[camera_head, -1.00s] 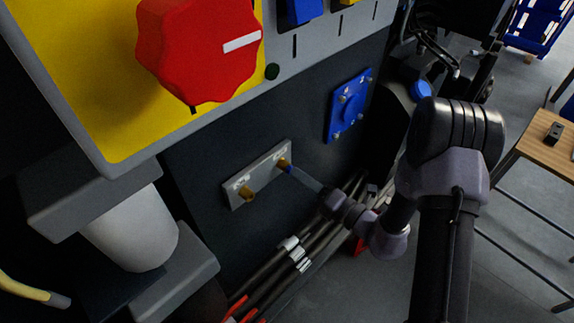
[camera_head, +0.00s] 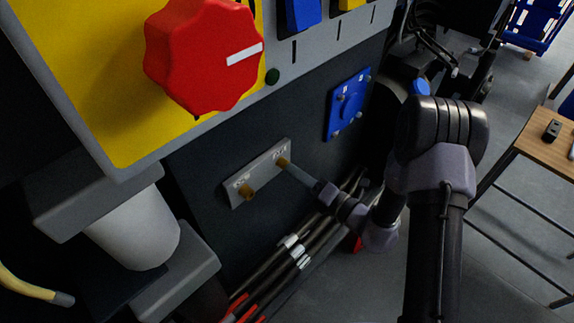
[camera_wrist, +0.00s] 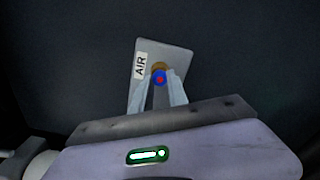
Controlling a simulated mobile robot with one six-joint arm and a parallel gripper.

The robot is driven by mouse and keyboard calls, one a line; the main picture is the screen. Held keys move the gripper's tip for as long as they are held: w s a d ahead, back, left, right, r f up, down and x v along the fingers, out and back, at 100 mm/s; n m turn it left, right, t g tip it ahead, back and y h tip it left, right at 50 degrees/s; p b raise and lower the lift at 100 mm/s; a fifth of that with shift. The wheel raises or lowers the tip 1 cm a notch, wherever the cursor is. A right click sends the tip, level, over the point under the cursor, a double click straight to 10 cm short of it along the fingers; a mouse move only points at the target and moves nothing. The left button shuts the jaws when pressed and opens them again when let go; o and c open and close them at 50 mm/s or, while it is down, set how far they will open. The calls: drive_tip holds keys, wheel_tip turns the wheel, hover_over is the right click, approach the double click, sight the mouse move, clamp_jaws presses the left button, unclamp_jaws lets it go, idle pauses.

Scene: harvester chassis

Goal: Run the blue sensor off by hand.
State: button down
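The blue sensor (camera_wrist: 159,79), a small blue ring with a red centre, shows in the wrist view in front of a brass fitting (camera_wrist: 160,67). The fitting is on a grey plate (camera_wrist: 181,59) with an AIR label. My gripper (camera_wrist: 159,82) has one finger on each side of the sensor at the tips. I cannot tell whether the fingers touch it. In the head view my gripper (camera_head: 290,168) reaches the right-hand brass fitting (camera_head: 282,161) on the plate (camera_head: 262,169); the sensor is not distinguishable there.
A second brass fitting (camera_head: 246,191) sits at the plate's left end. Black hoses (camera_head: 300,250) run below. A big red knob (camera_head: 203,58) and a blue flange (camera_head: 347,105) are above. A wooden table (camera_head: 545,140) stands at the right.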

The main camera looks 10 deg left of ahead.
drive_tip(key=n+b, duration=1.7)
drive_tip(key=n, duration=0.8)
drive_tip(key=shift+s+d, duration=0.1)
drive_tip(key=shift+d, duration=0.05)
drive_tip(key=c, duration=1.2)
unclamp_jaws()
drive_tip(key=shift+c, duration=1.3)
drive_tip(key=shift+d, duration=0.1)
